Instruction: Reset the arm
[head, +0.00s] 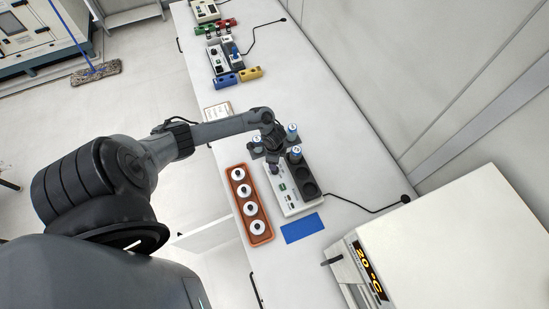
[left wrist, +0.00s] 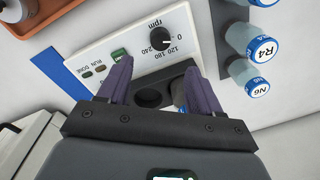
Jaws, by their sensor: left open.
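My left gripper (head: 274,168) is open and empty, above a white device with black wells (head: 284,199). In the left wrist view my left gripper (left wrist: 155,78) has its two purple fingers apart over the device (left wrist: 128,48), which has an rpm knob and a green switch. A black well shows between the fingers. A blue-capped bottle (head: 295,153) stands at the far end of the wells, partly hidden by the right finger in the wrist view. Other capped bottles (head: 292,131) stand just beyond, at a dark rack, labelled R4 (left wrist: 264,50) and N6 (left wrist: 257,87). My right gripper is not in view.
An orange tray (head: 240,212) with several white round pieces lies left of the device. A blue mat (head: 302,228) lies in front. More devices (head: 217,58) stand farther along the table.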

